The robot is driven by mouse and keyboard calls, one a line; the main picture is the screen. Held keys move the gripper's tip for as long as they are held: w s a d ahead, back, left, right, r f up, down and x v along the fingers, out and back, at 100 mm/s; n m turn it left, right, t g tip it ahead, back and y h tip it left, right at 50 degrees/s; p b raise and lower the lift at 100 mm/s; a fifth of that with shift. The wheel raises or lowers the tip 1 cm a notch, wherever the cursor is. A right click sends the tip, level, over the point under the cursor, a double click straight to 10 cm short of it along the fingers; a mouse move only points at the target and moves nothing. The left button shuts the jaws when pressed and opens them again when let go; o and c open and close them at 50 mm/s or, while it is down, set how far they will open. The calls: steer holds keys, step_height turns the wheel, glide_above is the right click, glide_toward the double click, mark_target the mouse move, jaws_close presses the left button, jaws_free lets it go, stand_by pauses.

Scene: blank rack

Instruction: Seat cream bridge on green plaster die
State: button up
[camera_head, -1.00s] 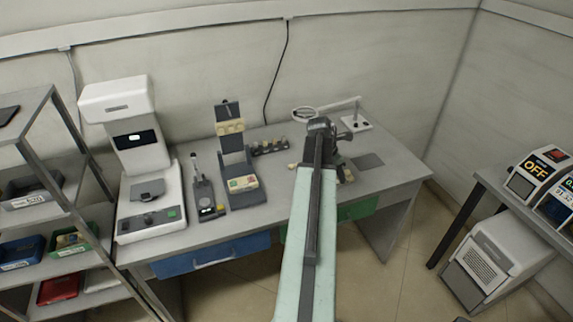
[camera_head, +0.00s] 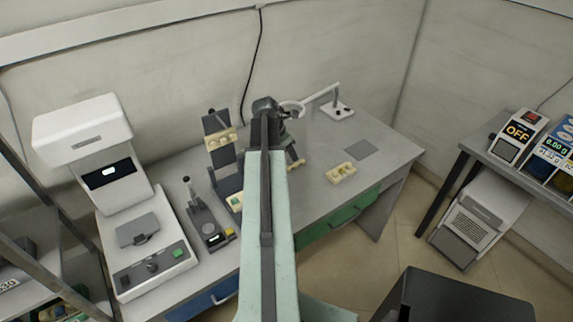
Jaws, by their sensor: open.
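My arm reaches up the middle of the head view, and my gripper (camera_head: 270,106) is a dark shape over the back of the workbench. It is small here and its fingertips are hard to make out; it shows nothing held. A cream block (camera_head: 341,173) with small bumps lies on the bench right of my arm. A small cream piece (camera_head: 297,164) lies close to the arm's right side; I cannot tell whether it is the bridge. A cream block with a green part (camera_head: 235,201) sits at the stand's foot, partly hidden by my arm; the green part may be the green die.
A dark upright stand (camera_head: 218,150) with a cream row on it is left of my arm. A white machine (camera_head: 110,190) and a small dark device (camera_head: 207,222) stand farther left. A ring magnifier lamp (camera_head: 335,106) is at the back.

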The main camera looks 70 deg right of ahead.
mark_target(294, 164)
steer(key=shift+d+f+b, duration=0.25)
steer(key=shift+f+b, duration=0.75)
steer(key=shift+f, duration=0.1)
steer(key=b+x, duration=0.5)
steer(key=shift+d+f, duration=0.15)
steer(key=shift+f, duration=0.25)
steer(key=shift+r, duration=0.2)
jaws_close()
